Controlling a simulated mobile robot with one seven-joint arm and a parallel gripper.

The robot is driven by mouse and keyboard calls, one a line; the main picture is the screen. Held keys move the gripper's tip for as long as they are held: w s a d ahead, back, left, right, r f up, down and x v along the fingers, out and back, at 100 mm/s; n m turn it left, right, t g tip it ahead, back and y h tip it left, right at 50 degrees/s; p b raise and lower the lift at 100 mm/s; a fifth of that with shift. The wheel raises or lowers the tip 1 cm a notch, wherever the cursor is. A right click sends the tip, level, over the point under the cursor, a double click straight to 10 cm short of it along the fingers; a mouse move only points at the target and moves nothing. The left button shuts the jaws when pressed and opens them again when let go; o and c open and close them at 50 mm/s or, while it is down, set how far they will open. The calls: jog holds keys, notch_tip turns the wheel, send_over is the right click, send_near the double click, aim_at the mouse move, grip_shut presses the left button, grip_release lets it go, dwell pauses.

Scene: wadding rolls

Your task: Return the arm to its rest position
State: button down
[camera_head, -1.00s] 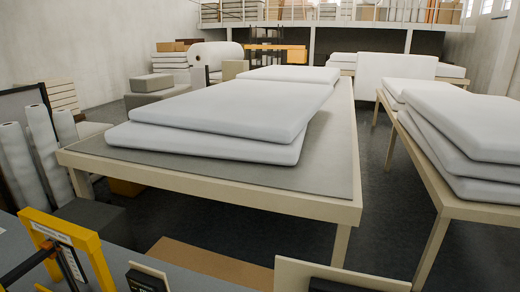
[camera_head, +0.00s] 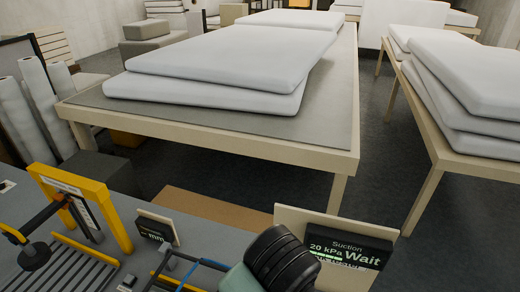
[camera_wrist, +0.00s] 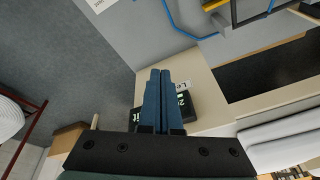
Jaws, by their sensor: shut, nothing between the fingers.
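My gripper (camera_wrist: 159,95) shows in the wrist view, its two blue fingers shut together with nothing between them. Beyond its fingertips is the pale board that carries a dark display. In the head view a black ribbed part of my arm (camera_head: 282,262) enters at the bottom, in front of the bench. The fingers themselves do not show in the head view. The display (camera_head: 347,254) reads "Suction 20 kPa Wait" and stands to the right of my arm.
The grey bench (camera_head: 120,196) carries a yellow frame (camera_head: 112,215), a small "mm" display (camera_head: 155,229) and blue tubing (camera_head: 203,263). Beyond it, a large table (camera_head: 343,163) bears white pads (camera_head: 220,62). Another table (camera_head: 432,185) with stacked pads stands at right. Dark floor (camera_head: 385,178) lies clear between the tables.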

jog(key=w+d+r+t+h+b, duration=0.1)
jog(key=w+d+r+t+h, duration=0.25)
jog(key=w+d+r, duration=0.4)
jog(key=d+r+t+h+b, duration=0.35)
jog(key=r+t, duration=0.45)
jog(key=r, duration=1.1)
jog(key=s+a+r+n+t, duration=0.2)
jog(key=a+r+t, duration=0.25)
jog(key=r, duration=0.55)
jog(key=s+a+r+n+t+y+b, duration=0.1)
jog(key=s+a+r+n+t+y, duration=0.2)
jog(key=a, duration=0.3)
jog(key=s+a+r+n+t+y+b, duration=0.1)
jog(key=s+a+r+n+t+y, duration=0.2)
jog(key=s+a+n+t+y, duration=0.1)
jog(key=shift+a+n+t+y, duration=0.5)
jog(key=shift+a+t+y, duration=0.2)
jog(key=shift+a+y, duration=0.15)
